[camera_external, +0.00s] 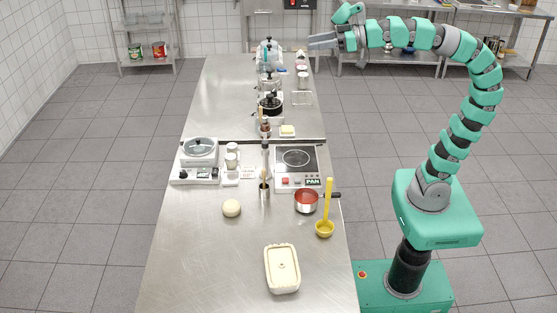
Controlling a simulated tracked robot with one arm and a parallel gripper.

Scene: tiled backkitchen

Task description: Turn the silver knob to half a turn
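My gripper (322,41) is raised at the top of the external view, near the far right edge of the long steel table. Its grey fingers point left; at this size I cannot tell if they are apart. I see nothing hanging from them. An induction plate marked PAN (282,164) stands to the right. I cannot tell which knob is the silver one. My gripper is far from both units.
Bottles and pots line the table's middle further back. The far left table top is clear.

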